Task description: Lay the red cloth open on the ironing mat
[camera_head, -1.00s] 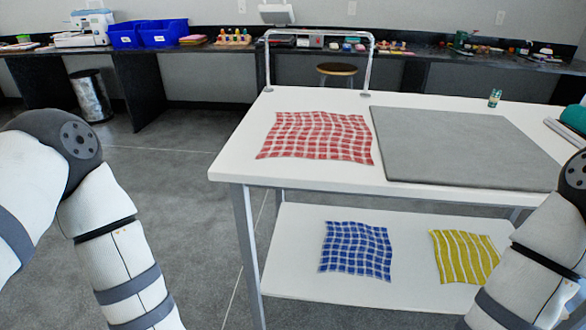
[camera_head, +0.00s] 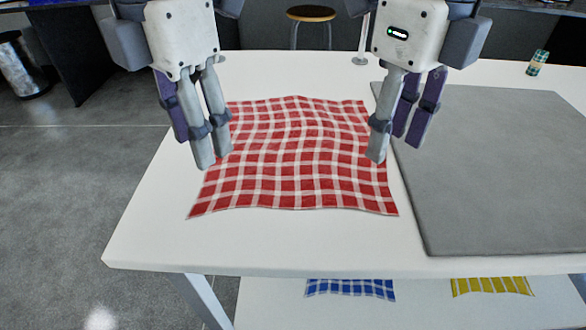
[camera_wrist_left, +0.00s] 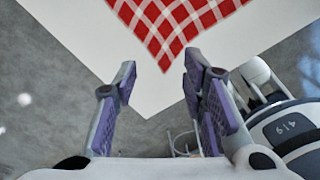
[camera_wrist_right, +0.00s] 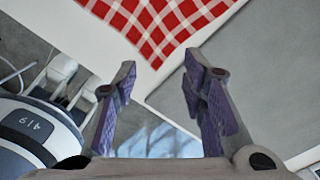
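The red and white checked cloth (camera_head: 290,160) lies spread and slightly rippled on the white table, left of the grey ironing mat (camera_head: 490,170). My left gripper (camera_head: 205,150) hangs over the cloth's left side. In the left wrist view its fingers (camera_wrist_left: 158,80) are apart with nothing between them, and a cloth corner (camera_wrist_left: 170,45) lies just beyond. My right gripper (camera_head: 400,145) is above the cloth's right edge beside the mat. In the right wrist view its fingers (camera_wrist_right: 160,80) are apart and empty, with a cloth corner (camera_wrist_right: 155,50) beyond them.
The white table (camera_head: 150,240) has bare room in front of the cloth. A stool (camera_head: 311,15) stands behind.

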